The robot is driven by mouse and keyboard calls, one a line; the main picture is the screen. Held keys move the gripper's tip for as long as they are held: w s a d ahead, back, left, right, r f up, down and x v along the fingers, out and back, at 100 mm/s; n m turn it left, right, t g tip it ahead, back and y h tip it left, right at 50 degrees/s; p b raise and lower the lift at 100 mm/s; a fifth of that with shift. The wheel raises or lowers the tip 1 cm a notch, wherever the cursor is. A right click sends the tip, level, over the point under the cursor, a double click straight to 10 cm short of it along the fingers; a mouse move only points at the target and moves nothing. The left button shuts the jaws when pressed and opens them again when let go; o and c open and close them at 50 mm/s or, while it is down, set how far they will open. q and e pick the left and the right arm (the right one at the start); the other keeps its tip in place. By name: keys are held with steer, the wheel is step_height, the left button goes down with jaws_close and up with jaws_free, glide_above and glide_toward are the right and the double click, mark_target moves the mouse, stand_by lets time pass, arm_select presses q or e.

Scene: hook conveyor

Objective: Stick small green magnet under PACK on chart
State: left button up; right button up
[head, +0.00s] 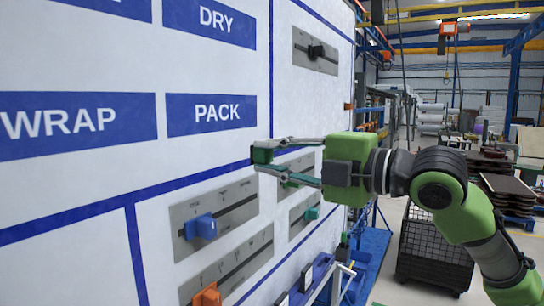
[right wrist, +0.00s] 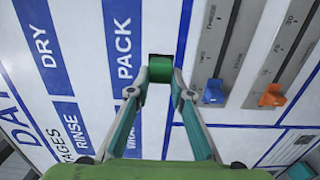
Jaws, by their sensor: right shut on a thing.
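My right gripper (head: 268,157) is shut on the small green magnet (head: 263,152). The magnet sits between the fingertips and also shows in the right wrist view (right wrist: 160,69). The white chart (head: 190,158) carries a blue PACK label (head: 212,114), which also shows in the right wrist view (right wrist: 124,45). The magnet is in front of the chart, below and right of PACK in the head view, near a blue grid line. I cannot tell whether it touches the chart. My left gripper is not in view.
Grey slider panels with a blue knob (head: 201,227) and an orange knob (head: 207,295) sit on the board below the chart. Another panel with a dark knob (head: 316,51) is at upper right. A black mesh cart (head: 433,250) stands on the floor at right.

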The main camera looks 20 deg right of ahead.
mark_target(253, 153)
steer(key=shift+w+a+r, duration=0.1)
steer(key=shift+w+a, duration=0.15)
steer(key=shift+w, duration=0.1)
steer(key=p+x, duration=0.2)
steer(key=x, duration=0.2)
steer(key=shift+w+a+r, duration=0.1)
steer(key=shift+a, duration=0.3)
steer(key=shift+w+a+p, duration=0.4)
steer(key=shift+w+p, duration=0.15)
steer(key=shift+w, duration=0.05)
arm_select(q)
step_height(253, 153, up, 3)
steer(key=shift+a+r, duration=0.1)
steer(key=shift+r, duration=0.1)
arm_select(e)
steer(key=shift+w+a, duration=0.15)
steer(key=shift+w, duration=0.05)
arm_select(q)
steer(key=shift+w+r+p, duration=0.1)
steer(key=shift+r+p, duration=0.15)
steer(key=shift+p, duration=0.05)
arm_select(e)
steer(key=shift+w+a, duration=0.2)
steer(key=shift+w, duration=0.05)
steer(key=o, duration=1)
steer(key=shift+c, duration=0.2)
steer(key=shift+o, duration=0.6)
steer(key=shift+s, duration=0.1)
steer(key=shift+d, duration=0.15)
